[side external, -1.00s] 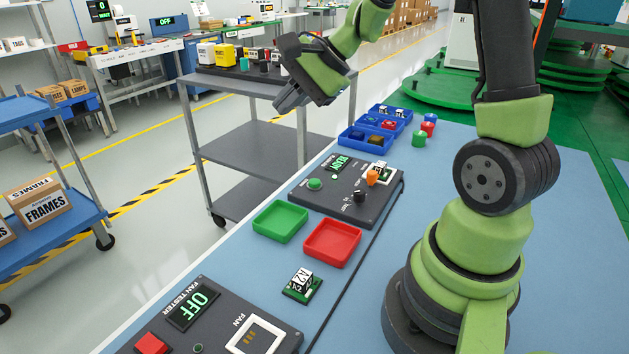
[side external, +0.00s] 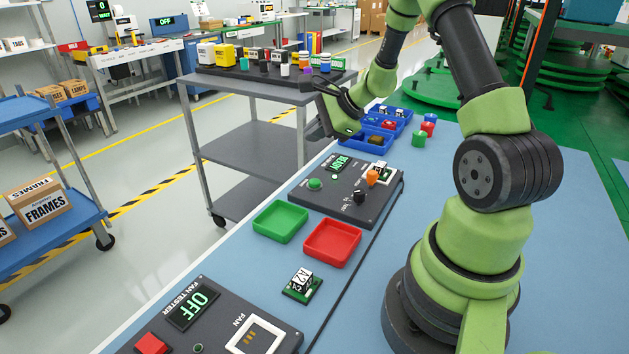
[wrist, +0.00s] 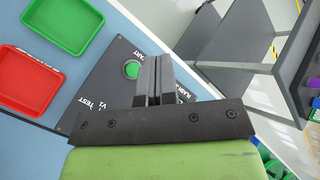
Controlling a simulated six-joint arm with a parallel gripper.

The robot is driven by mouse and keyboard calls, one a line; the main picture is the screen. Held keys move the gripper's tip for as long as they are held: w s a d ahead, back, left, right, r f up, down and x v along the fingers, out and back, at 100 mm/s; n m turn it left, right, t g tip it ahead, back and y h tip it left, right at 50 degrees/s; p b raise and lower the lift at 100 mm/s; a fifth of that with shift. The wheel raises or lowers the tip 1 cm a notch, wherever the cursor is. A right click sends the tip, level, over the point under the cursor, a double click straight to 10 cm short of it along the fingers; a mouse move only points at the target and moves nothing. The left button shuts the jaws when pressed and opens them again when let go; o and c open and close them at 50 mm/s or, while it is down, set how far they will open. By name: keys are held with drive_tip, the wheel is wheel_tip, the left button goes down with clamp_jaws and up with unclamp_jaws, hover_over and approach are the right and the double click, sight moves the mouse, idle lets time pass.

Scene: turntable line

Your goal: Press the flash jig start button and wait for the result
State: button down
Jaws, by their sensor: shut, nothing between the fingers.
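The flash jig (side external: 345,192) is a dark box on the blue bench in the side view. Its display (side external: 340,163) reads READY in green. The green start button (side external: 315,184) is at its left end; in the wrist view the button (wrist: 132,69) shows just left of the fingertips. A small board with a white-and-black part sits at the jig's back right, beside an orange knob (side external: 372,178). My gripper (side external: 322,134) is shut and empty, above and behind the jig's display end, apart from the button. In the wrist view my gripper's fingers (wrist: 153,75) are together and hide part of the jig.
A green tray (side external: 280,222) and a red tray (side external: 332,243) lie in front of the jig. Blue bins (side external: 375,139) with small parts stand behind it. A fan tester (side external: 205,325) reading OFF is nearer the camera. A grey cart (side external: 250,150) stands left of the bench.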

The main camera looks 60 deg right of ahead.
sight(315, 182)
drive_tip(key=shift+f, duration=4.2)
drive_tip(key=shift+f, duration=0.4)
drive_tip(key=shift+f, duration=0.45)
drive_tip(key=shift+r, duration=0.9)
drive_tip(key=shift+r, duration=2.5)
